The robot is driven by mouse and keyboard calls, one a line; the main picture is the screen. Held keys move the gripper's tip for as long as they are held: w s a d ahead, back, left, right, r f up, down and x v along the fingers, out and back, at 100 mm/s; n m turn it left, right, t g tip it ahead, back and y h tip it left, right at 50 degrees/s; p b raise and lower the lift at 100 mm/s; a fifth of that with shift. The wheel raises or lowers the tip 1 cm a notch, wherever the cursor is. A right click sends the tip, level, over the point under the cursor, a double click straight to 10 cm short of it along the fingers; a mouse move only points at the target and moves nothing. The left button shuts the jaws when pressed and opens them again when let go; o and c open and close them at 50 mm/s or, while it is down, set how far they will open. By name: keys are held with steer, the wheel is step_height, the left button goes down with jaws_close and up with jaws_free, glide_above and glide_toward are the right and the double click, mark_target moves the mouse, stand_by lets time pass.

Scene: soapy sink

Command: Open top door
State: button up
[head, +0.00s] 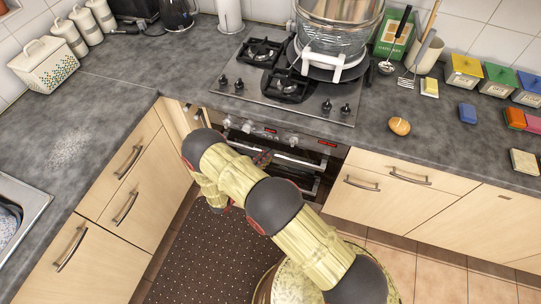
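The oven (318,187) is built in under the hob, with dark glass and silvery horizontal bars on its front. Its top door (306,158) lies just below the control panel and looks shut. My arm reaches in from the lower right, bends at the cabinet corner and hides the left part of the oven front.
A hob (284,84) with a large glass-and-metal pot (338,45) stands above the oven. Wooden drawers with handles (129,162) flank the corner on the left, and more cabinets (385,190) stand at right. A dark dotted mat (205,250) covers the floor.

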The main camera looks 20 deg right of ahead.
steer(key=shift+x, duration=1.25)
steer(key=shift+c, duration=1)
steer(key=c, duration=0.7)
jaws_close()
